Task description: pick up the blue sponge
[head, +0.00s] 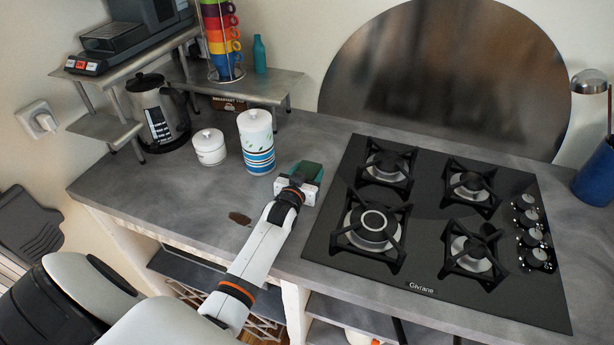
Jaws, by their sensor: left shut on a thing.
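My left arm reaches in from the bottom left over the grey counter (215,218). My left gripper (304,181) is at the counter beside the left edge of the hob. It is shut on a small block that looks dark teal-green, which I take for the blue sponge (311,170). The gripper hides part of the block, and I cannot tell whether it still touches the counter. My right gripper is not in view.
A striped canister (257,143) and a small white lidded jar (209,147) stand left of the gripper. The black gas hob (425,215) lies close on its right. A kettle (158,112) stands by the metal shelf (262,84).

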